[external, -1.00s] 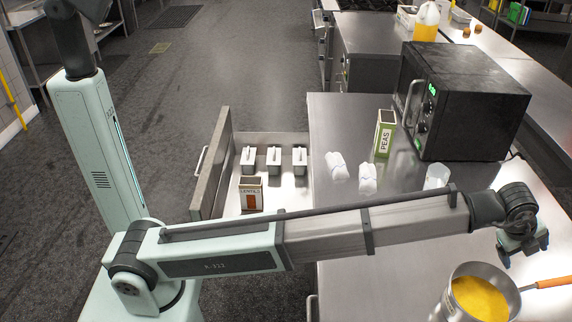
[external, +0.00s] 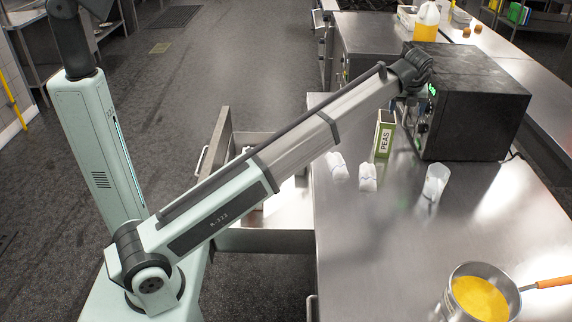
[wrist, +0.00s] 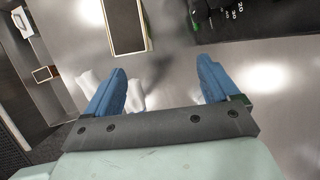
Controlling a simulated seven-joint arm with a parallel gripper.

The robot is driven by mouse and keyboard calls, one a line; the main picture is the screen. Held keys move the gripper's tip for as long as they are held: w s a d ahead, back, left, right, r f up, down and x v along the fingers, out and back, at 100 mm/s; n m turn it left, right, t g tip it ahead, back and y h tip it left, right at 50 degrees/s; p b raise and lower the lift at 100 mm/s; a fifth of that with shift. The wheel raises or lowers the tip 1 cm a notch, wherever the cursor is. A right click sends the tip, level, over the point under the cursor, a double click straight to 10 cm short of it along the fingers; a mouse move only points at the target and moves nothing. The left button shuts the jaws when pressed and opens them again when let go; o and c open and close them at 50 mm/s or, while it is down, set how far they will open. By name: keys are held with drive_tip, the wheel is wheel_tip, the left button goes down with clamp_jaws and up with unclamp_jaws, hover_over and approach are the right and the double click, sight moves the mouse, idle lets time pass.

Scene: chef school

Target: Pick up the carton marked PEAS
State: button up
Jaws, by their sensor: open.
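The PEAS carton (external: 384,138), green and white with a dark top, stands upright on the steel counter just left of the black oven. In the wrist view, the carton (wrist: 125,27) shows from above at the top edge, partly cut off, with its dark top framed by a pale rim. My gripper (wrist: 162,72) has two blue fingers spread wide with nothing between them but counter. The carton lies beyond the fingertips, toward the left finger's side. In the external view the fingers are hard to make out against the oven.
The black oven (external: 470,105) stands close to the carton's right. A pot of yellow food (external: 480,297) is at the front. An open drawer (external: 262,240) is at the left.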

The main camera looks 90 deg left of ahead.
approach(389, 117)
drive_tip(key=shift+w+d+g, duration=0.1)
drive_tip(key=shift+w+g, duration=0.05)
drive_tip(key=shift+g, duration=0.15)
drive_tip(key=shift+f, duration=0.15)
drive_tip(key=x, duration=0.8)
drive_tip(key=shift+f, duration=0.1)
drive_tip(key=shift+x, duration=2.65)
drive_tip(key=c, duration=1.4)
drive_tip(key=shift+c, duration=0.4)
